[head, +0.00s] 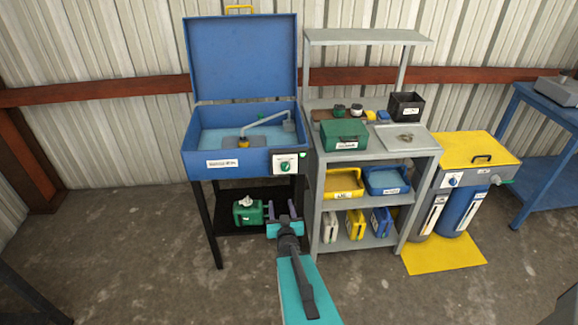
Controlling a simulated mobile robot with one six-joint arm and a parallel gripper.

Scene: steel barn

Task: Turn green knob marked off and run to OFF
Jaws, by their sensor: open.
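The green knob (285,167) sits on a white panel (278,160) at the front right of the blue open-lidded washer basin (197,133). The panel's lettering and the knob's pointer are too small to read. Another knob, blue on a white plate (453,181), is on the yellow-topped unit at the right. My gripper (283,209) is open and empty, below the green knob and apart from it. It is in front of the basin stand's lower shelf, with its fingers pointing away from me.
The grey shelving (314,191) with bins and jugs stands close at the right. The blue lid (243,58) is raised. The concrete floor (150,270) at the front left is clear.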

